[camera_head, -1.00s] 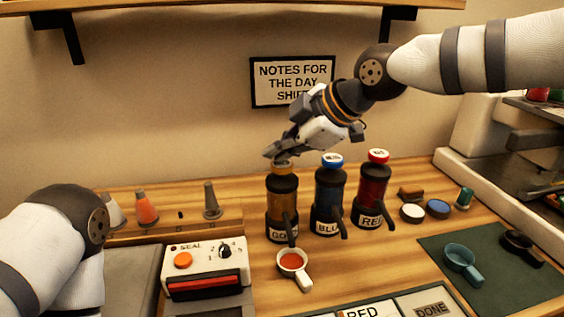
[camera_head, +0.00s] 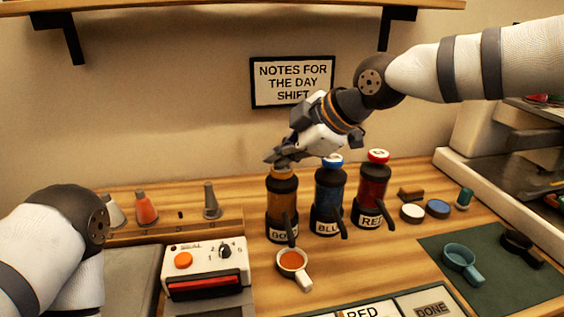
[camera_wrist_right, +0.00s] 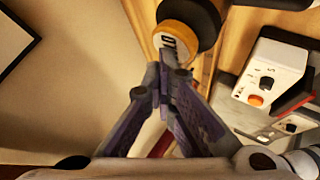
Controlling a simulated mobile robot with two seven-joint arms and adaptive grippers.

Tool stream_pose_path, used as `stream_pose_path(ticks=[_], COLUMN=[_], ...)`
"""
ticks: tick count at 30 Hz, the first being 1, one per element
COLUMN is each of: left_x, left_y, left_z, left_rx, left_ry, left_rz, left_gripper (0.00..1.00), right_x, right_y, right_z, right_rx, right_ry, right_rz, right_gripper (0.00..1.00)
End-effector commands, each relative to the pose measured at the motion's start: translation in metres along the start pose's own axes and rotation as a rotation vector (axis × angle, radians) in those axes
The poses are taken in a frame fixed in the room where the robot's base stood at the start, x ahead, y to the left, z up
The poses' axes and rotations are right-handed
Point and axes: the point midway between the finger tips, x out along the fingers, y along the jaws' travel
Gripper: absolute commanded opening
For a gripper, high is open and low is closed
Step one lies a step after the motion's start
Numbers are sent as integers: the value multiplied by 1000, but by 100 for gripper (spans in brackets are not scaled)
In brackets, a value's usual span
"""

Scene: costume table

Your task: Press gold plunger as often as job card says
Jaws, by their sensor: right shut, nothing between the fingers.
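The gold dispenser (camera_head: 282,208) stands at the left of a row of three, with a dark body and a gold top. My right gripper (camera_head: 272,160) is shut and empty, its fingertips at the gold plunger's top. In the right wrist view, the shut fingertips (camera_wrist_right: 161,82) lie against or just over the lettered gold plunger top (camera_wrist_right: 178,38); contact is hard to tell. A white cup (camera_head: 293,266) with orange liquid stands below its spout. A card strip (camera_head: 385,304) at the bottom edge shows "RED" and "DONE"; the rest is cut off. My left gripper is out of view.
The blue dispenser (camera_head: 329,198) and red dispenser (camera_head: 373,192) stand close to the right. A seal machine (camera_head: 207,268) is at front left, with cones (camera_head: 147,208) behind it. A green mat (camera_head: 493,276) holds a teal cup (camera_head: 461,262). A wall sign (camera_head: 293,82) hangs behind.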

Motion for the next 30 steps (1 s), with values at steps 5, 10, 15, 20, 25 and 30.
stream_pose_path(ticks=[5, 10, 15, 20, 25, 30], left_x=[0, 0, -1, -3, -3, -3], left_y=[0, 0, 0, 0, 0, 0], left_z=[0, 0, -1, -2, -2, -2], left_rx=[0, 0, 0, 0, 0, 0], left_ry=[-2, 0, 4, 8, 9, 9], left_rz=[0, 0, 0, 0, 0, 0], left_gripper=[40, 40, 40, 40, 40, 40], right_x=[2, 0, -7, -14, -17, -17], right_y=[-2, 0, 5, 11, 12, 13], right_z=[2, 0, -4, -10, -12, -12], right_rx=[2, 1, 0, 0, 0, 0], right_ry=[-3, -3, -3, -2, -2, -1], right_rz=[-6, -4, -3, -1, -2, -1], right_gripper=[0, 0, 0, 0, 0, 0])
